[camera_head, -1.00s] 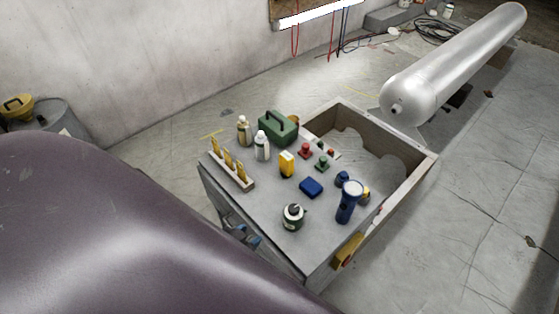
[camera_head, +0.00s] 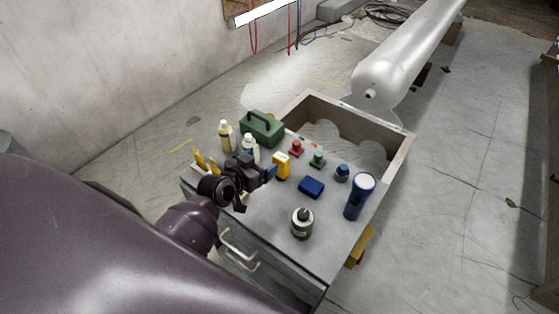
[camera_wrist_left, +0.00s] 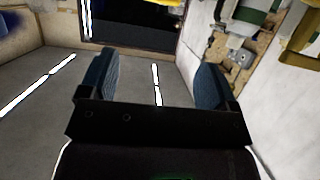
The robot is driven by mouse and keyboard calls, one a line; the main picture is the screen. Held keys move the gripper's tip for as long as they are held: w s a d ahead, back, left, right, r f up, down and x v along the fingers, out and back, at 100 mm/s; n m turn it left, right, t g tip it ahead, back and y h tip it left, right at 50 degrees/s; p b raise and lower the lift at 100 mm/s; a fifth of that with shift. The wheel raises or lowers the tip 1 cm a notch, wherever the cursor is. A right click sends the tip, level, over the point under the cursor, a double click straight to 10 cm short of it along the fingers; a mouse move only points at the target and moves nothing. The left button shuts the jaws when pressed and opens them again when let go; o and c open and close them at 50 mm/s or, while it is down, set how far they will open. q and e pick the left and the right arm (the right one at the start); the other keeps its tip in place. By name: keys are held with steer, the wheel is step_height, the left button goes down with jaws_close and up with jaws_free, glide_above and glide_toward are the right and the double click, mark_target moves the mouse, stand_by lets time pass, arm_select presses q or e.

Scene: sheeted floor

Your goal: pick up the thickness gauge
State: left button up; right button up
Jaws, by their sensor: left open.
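The thickness gauge, which I take to be the small yellow upright device (camera_head: 282,167), stands on the grey top of the cart, between the white bottle and the blue box. My left gripper (camera_head: 266,173) is over the cart top just left of the gauge, its blue fingertips close to it. I cannot tell whether they touch. In the left wrist view the gripper (camera_wrist_left: 153,85) is open, with nothing between its two blue fingers. A yellow piece shows at the upper right edge there, but I cannot tell whether it is the gauge. My right gripper is not in view.
Two bottles (camera_head: 249,146) and a green toolbox (camera_head: 262,130) stand behind. Red (camera_head: 296,149) and green (camera_head: 317,160) knobs are beyond the gauge.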

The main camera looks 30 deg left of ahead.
mark_target(279, 159)
arm_select(q)
steer(key=w+f, duration=0.1)
steer(key=w+f+b, duration=0.1)
steer(key=w, duration=0.1)
steer(key=w+f, duration=0.2)
steer(key=shift+w+d, duration=0.15)
steer(key=shift+d, duration=0.1)
steer(key=x, duration=0.2)
steer(key=b+x, duration=0.1)
steer(key=x, duration=0.1)
steer(key=shift+d+f, duration=0.25)
steer(key=shift+f, duration=0.05)
steer(key=shift+w+d+f, duration=0.1)
steer(key=shift+w+f, duration=0.15)
steer(key=shift+w, duration=0.2)
steer(key=c, duration=1.1)
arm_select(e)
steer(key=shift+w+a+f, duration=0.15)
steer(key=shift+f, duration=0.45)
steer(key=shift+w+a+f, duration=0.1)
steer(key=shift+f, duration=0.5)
